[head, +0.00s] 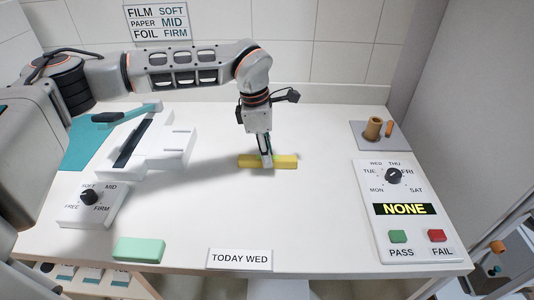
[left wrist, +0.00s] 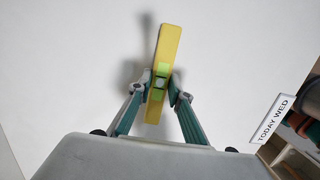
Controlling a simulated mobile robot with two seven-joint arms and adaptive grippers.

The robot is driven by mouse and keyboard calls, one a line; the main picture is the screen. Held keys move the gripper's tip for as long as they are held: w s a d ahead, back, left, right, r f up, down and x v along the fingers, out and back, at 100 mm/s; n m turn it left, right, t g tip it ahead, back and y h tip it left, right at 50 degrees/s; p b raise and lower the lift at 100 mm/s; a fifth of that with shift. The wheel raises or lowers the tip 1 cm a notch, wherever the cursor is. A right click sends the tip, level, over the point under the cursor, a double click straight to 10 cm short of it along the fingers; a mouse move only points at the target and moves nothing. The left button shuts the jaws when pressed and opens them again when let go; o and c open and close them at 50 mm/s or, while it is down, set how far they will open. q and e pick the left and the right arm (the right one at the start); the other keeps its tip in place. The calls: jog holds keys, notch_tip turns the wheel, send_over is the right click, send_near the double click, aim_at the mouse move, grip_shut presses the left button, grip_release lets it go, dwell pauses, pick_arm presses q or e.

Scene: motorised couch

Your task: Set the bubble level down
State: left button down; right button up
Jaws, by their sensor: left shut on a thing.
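The bubble level is a yellow bar (head: 284,161) near the middle of the white table in the head view. It also shows in the left wrist view (left wrist: 168,45), with a green vial area at its middle. My left gripper (head: 266,161) comes down from above and is shut on the level at its middle. In the left wrist view its two fingers (left wrist: 159,86) press on the level from both sides. A shadow lies beside the level; I cannot tell whether it touches the table. My right gripper is not in view.
A green block (head: 138,250) and a "TODAY WED" sign (head: 239,259) lie in front. A control panel (head: 405,220) stands at the right. The table around the level is clear.

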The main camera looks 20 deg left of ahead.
pick_arm(q)
jog(key=shift+f, duration=0.1)
jog(key=c, duration=1.8)
grip_release()
jog(key=shift+c, duration=0.2)
